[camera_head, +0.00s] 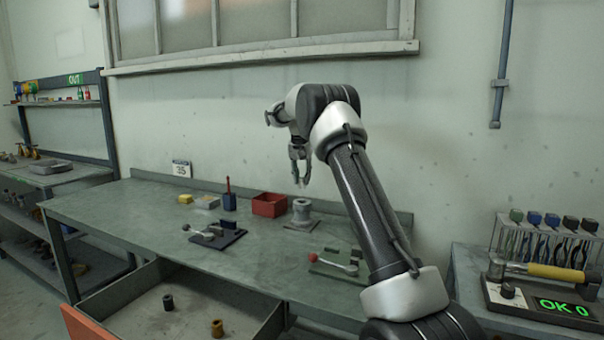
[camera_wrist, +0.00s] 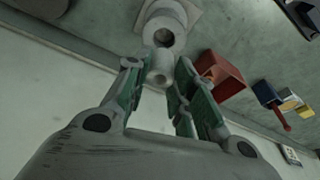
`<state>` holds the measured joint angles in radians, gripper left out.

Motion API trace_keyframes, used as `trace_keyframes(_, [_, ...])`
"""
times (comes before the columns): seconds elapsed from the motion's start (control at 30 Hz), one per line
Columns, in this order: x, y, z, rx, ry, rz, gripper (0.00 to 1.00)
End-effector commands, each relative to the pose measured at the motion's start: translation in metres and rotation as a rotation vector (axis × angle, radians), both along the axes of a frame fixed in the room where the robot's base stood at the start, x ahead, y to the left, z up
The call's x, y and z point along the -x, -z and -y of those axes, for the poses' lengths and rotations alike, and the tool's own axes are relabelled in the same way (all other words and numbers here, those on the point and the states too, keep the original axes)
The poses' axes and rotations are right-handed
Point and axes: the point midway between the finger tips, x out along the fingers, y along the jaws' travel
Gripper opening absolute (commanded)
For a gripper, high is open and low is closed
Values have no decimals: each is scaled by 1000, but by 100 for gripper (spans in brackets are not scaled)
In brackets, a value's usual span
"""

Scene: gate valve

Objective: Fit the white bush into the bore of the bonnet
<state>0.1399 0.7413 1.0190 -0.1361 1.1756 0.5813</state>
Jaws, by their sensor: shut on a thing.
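The white bush (camera_wrist: 161,68) is held between the fingertips of my gripper (camera_wrist: 158,82), with its open end showing in the wrist view. The grey bonnet (camera_head: 302,214) stands on a square plate on the workbench, and its round bore faces up. It also shows in the wrist view (camera_wrist: 166,16), just beyond the bush. In the head view my gripper (camera_head: 300,166) points down above the bonnet, with a gap between them. The bush is apart from the bonnet and hardly shows in the head view.
A red box (camera_head: 269,205) stands close left of the bonnet. A blue holder (camera_head: 229,202), a yellow block (camera_head: 185,199) and two lever clamps are on the workbench (camera_head: 120,205). An open drawer (camera_head: 190,310) holds a dark bush (camera_head: 168,302) and a brass bush (camera_head: 217,328).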

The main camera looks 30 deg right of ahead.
Motion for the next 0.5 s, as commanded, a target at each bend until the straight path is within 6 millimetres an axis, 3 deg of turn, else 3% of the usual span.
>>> trace_keyframes(0.3, [0, 31, 0, -1, 1, -2, 0])
trace_keyframes(0.5, [0, 40, 0, -1, 1, -1, 0])
